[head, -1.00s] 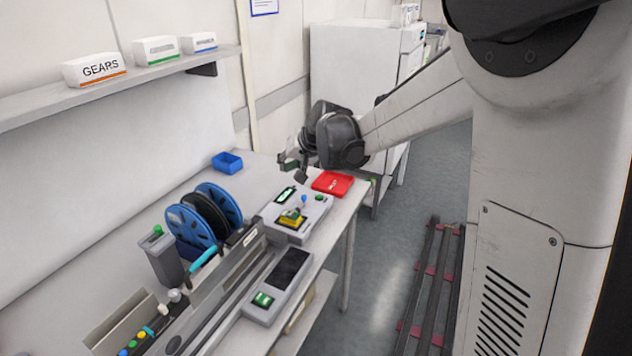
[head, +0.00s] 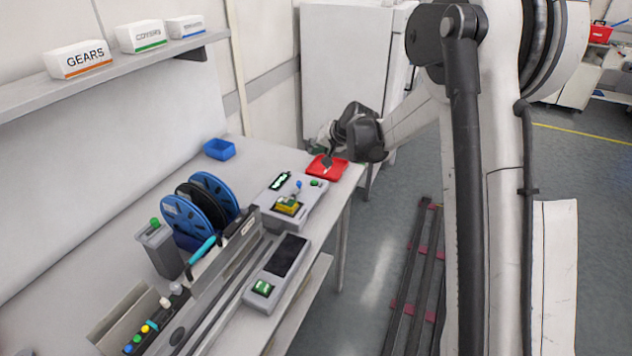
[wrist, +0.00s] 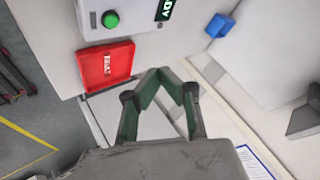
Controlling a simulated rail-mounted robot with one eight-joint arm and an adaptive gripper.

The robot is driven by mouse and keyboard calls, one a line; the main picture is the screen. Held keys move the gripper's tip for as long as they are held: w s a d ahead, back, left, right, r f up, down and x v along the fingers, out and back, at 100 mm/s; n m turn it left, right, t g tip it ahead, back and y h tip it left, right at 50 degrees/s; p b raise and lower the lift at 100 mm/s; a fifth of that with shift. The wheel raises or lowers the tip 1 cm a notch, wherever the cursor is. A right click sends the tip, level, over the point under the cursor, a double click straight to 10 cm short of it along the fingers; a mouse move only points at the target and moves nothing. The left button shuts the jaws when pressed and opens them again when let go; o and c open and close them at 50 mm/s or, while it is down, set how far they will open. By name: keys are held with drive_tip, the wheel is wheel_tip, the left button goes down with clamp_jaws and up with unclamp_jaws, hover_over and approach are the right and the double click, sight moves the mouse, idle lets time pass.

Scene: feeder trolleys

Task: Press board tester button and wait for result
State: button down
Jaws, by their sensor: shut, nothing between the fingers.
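The board tester (head: 268,208) is a grey box on the bench, with a small yellow fixture or board (head: 288,205) and a blue knob on top. Its green button (head: 316,183) also shows in the wrist view (wrist: 110,19). Its display (head: 279,181) is lit with green letters; the wrist view shows only the end, "DY" (wrist: 164,9). My gripper (wrist: 167,76) is shut and empty. It hangs near the red tray, apart from the button, at the far end of the bench. In the head view its fingers are small and partly hidden by the wrist.
The red tray (head: 318,170) lies beside the tester. A blue bin (head: 220,149) stands at the back. Blue and black reels (head: 180,222) and a grey device with a dark screen (head: 266,285) are nearer. A shelf (head: 120,70) with labelled boxes overhangs the left. Floor aisle right is clear around rails.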

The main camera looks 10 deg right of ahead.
sight(315, 181)
wheel_tip(315, 181, down, 8)
drive_tip(key=b, duration=0.4)
drive_tip(key=shift+f+b, duration=0.4)
drive_tip(key=shift+f, duration=0.1)
idle(1.3)
drive_tip(key=shift+f+b, duration=0.3)
drive_tip(key=shift+b, duration=0.25)
drive_tip(key=shift+f+b, duration=0.4)
idle(0.6)
drive_tip(key=shift+r, duration=0.85)
drive_tip(key=shift+p, duration=0.3)
